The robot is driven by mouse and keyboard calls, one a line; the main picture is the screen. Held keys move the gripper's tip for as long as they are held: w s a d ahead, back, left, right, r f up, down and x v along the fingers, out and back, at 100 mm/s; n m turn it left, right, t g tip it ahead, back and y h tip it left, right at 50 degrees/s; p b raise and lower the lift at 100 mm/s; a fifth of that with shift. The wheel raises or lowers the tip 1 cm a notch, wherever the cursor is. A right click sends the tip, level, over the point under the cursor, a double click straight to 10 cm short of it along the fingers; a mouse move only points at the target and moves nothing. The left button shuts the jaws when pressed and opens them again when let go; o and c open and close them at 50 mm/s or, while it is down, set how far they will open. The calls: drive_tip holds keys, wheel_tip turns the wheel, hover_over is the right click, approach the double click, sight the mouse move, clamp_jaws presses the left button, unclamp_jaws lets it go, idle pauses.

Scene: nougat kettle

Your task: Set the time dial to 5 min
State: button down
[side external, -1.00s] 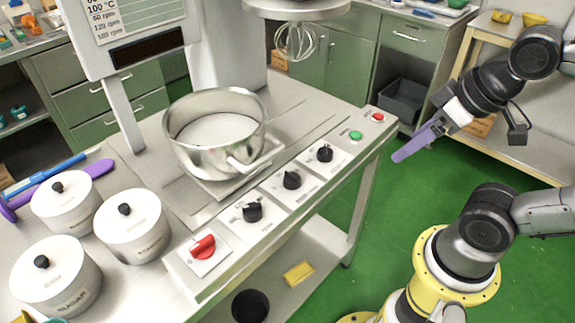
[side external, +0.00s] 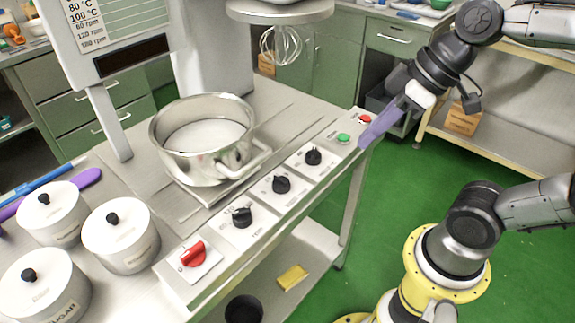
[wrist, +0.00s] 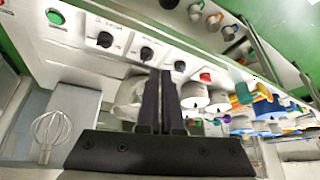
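The control panel (side external: 262,203) runs along the table's front edge with three black dials: one nearest the red switch (side external: 242,216), a middle one (side external: 282,184) and one nearest the green button (side external: 313,156). Their labels are too small to read, so I cannot tell which is the time dial or where each points. The dials also show in the wrist view: left (wrist: 105,39), middle (wrist: 146,53) and right (wrist: 180,66). My gripper (side external: 363,144) has purple fingers, held together and empty, by the panel's button end. It points down-left, apart from the dials.
A red switch (side external: 194,254), a green button (side external: 344,138) and a red button (side external: 364,118) share the panel. A steel kettle (side external: 168,165) stands behind it, its handle near the dials. A whisk (side external: 281,45) hangs above. White canisters (side external: 121,240) stand at left.

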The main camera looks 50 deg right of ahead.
sight(281, 183)
drive_tip(key=w+d+f+y, duration=0.2)
drive_tip(key=w, duration=0.4)
drive_tip(key=w+d+f+y, duration=0.1)
drive_tip(key=w+f, duration=0.1)
drive_tip(key=w, duration=0.4)
drive_tip(key=w+d+f+m, duration=0.1)
drive_tip(key=d+f+m, duration=0.2)
drive_tip(key=d+f, duration=0.2)
drive_tip(key=shift+g, duration=0.3)
drive_tip(key=x, duration=1)
drive_tip(key=shift+w+a+r, duration=0.1)
drive_tip(key=shift+a+r, duration=0.1)
drive_tip(key=a, duration=0.2)
drive_tip(key=shift+a+r, duration=0.1)
drive_tip(key=shift+a, duration=0.85)
